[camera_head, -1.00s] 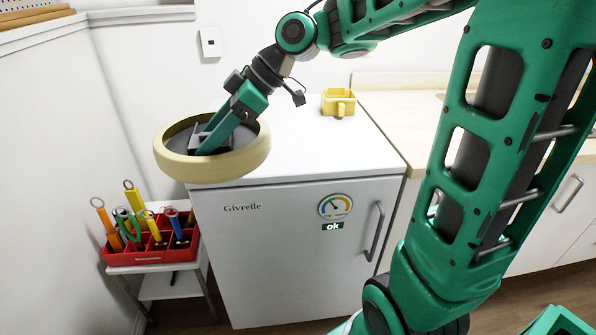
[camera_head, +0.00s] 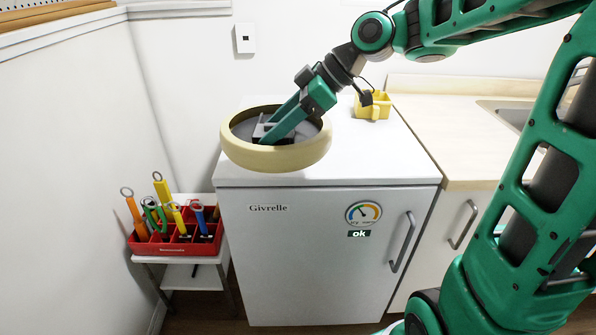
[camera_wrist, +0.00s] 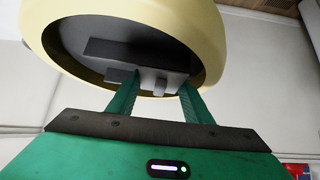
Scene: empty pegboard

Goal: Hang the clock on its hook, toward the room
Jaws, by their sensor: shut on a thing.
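The clock (camera_head: 275,158) is round with a thick pale yellow rim. Its grey back faces up toward my gripper, so its face is hidden. My gripper (camera_head: 270,133) is shut on a grey block on the clock's back. The clock appears held over the front left part of the white fridge top; I cannot tell how large the gap is. In the wrist view, both fingers (camera_wrist: 158,92) pinch the block inside the clock's rim (camera_wrist: 208,35). No hook can be made out in either view.
The white fridge (camera_head: 310,260) has a yellow container (camera_head: 373,106) on top. A red tool caddy (camera_head: 172,246) stands on a small white table at left. A wooden-edged board (camera_head: 60,14) shows at the top left wall. A worktop (camera_head: 450,135) lies at right.

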